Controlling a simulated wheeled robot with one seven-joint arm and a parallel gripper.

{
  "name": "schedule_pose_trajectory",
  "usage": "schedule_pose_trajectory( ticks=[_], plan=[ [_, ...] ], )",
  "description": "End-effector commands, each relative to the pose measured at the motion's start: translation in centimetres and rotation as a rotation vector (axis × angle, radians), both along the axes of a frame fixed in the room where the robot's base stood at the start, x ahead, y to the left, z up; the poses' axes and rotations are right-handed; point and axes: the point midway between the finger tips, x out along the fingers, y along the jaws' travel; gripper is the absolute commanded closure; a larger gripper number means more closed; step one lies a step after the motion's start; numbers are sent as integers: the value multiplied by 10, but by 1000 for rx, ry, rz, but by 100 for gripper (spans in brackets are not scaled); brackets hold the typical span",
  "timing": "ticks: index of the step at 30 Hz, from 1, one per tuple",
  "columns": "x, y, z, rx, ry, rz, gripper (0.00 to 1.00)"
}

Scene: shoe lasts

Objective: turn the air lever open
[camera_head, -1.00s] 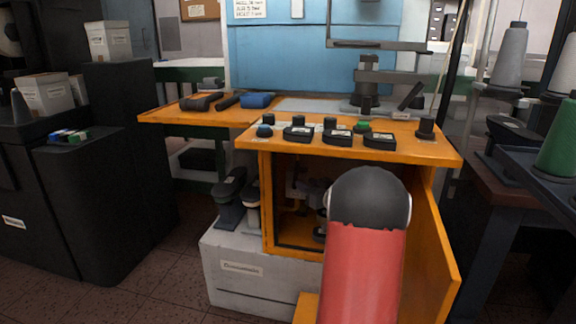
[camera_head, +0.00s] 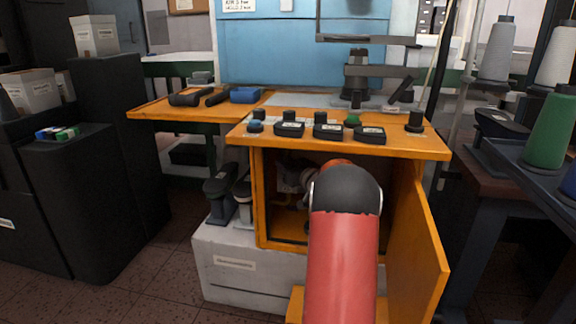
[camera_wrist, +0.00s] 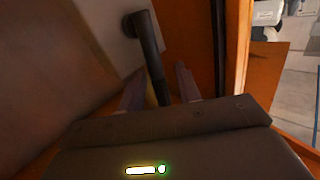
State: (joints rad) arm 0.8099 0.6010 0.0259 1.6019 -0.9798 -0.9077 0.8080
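The air lever (camera_wrist: 150,52) shows in the wrist view as a dark rounded bar with a bent end. It stands against a pale plate (camera_wrist: 105,38) inside the orange cabinet. My gripper (camera_wrist: 158,75) is open, with one finger on each side of the lever's lower part. A gap shows between the lever and the right finger; contact on the left is unclear. In the head view my red arm reaches into the open cabinet (camera_head: 259,200) and hides the gripper; I cannot make out the lever there.
The open cabinet door (camera_head: 418,235) stands close to the right of my arm. The orange worktop (camera_head: 390,147) above carries several black controls and a green button (camera_head: 353,120). A white box (camera_head: 240,270) stands below left. A rack with thread cones (camera_head: 550,128) is at right.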

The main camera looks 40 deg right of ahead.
Motion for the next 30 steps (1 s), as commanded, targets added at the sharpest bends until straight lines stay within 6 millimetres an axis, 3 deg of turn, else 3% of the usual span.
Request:
schedule_pose_trajectory(
  ticks=[1,8,30],
  plan=[
    [0,0,0,0,0,0,70],
    [0,0,0,0,0,0,100],
    [6,5,0,-89,104,0,100]
  ],
)
